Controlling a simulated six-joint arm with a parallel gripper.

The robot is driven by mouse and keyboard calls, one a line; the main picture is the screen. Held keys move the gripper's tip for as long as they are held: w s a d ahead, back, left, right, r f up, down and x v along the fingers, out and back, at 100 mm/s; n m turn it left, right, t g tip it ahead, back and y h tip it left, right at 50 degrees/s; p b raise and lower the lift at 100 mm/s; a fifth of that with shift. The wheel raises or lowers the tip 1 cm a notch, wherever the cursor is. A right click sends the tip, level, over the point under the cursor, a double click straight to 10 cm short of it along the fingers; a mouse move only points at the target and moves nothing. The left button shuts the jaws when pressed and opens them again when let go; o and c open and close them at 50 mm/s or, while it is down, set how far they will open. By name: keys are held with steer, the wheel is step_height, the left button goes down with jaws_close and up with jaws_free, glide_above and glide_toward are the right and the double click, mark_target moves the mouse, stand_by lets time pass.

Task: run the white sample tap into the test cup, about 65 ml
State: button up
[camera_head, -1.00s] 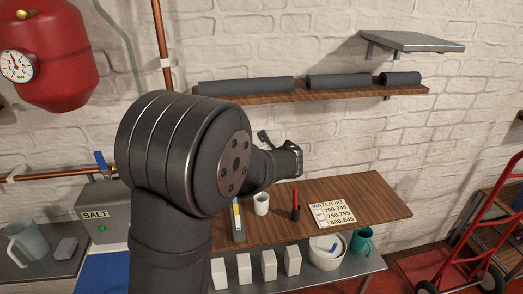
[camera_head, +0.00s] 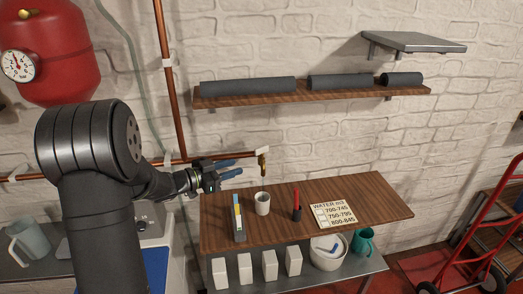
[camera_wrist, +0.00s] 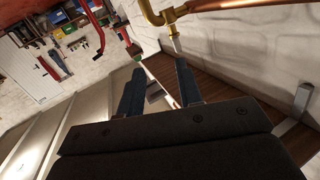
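The sample tap (camera_head: 263,163) is a brass fitting with a white top at the end of a copper pipe on the wall. In the wrist view the brass tap (camera_wrist: 166,17) is beyond my fingertips, with a pale tip pointing down. The white test cup (camera_head: 262,204) stands upright on the wooden shelf, below the tap in the head view. Its contents are too small to tell. My gripper (camera_head: 232,168), with two blue fingers, is just left of the tap. In the wrist view its fingers (camera_wrist: 158,80) are apart with nothing held between them.
A blue-and-yellow strip holder (camera_head: 239,222), a red-and-black pen (camera_head: 296,206) and a water card (camera_head: 333,214) share the wooden shelf (camera_head: 375,200). The copper pipe (camera_head: 170,80) rises behind my arm.

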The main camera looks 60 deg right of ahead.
mark_target(255, 152)
steer(key=w+a+n+h, duration=0.1)
steer(key=w+a, duration=0.2)
steer(key=w, duration=0.1)
steer(key=x, duration=1.1)
steer(key=r+x, duration=0.1)
steer(key=x, duration=0.5)
steer(key=shift+s+d, duration=0.2)
steer(key=shift+s, duration=0.15)
steer(key=shift+g, duration=0.3)
jaws_close()
